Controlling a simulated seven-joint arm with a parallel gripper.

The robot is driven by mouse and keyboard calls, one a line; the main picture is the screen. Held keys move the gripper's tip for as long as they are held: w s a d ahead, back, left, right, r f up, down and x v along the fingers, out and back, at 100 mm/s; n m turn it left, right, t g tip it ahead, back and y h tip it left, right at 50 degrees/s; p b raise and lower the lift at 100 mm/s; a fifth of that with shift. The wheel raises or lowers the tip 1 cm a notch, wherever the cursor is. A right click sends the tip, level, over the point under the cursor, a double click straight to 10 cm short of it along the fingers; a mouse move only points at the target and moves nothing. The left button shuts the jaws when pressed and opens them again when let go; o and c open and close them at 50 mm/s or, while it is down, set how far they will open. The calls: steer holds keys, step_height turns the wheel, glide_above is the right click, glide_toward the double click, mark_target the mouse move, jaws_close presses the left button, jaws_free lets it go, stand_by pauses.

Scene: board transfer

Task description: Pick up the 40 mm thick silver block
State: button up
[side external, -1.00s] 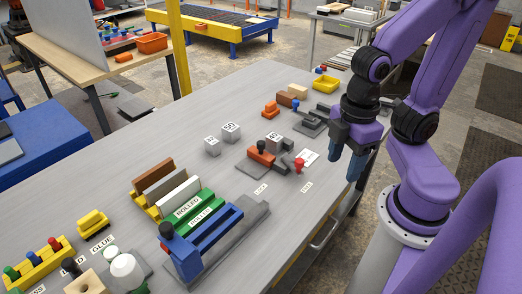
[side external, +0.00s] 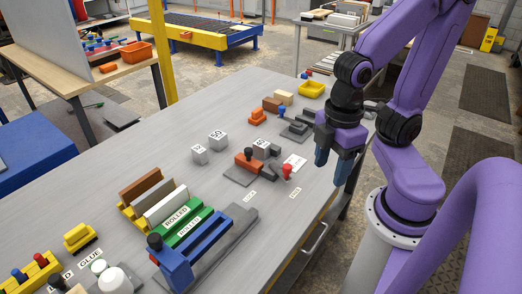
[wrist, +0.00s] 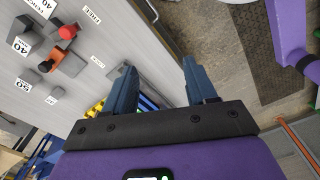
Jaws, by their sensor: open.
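The silver block marked 40 (side external: 261,150) stands by the vise-like fixture with an orange jaw and a red knob. In the wrist view it shows at the upper left (wrist: 28,41). Two other silver blocks stand loose on the table: one marked 50 (side external: 217,141) and a slightly smaller one (side external: 199,154) whose label is hard to read. My gripper (side external: 333,166) is open and empty, fingers pointing down, over the table's right edge, to the right of the 40 block. Both fingers (wrist: 160,68) show apart in the wrist view, with nothing between them.
The orange-jawed fixture (side external: 245,163) touches or nearly touches the 40 block; I cannot tell which. A white card (side external: 294,162) lies between block and gripper. A grey fixture (side external: 298,130) stands behind. Racks of coloured bars and a blue fixture (side external: 208,244) fill the front.

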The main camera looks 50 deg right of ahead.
stand_by(0.3)
steer(key=o, duration=0.3)
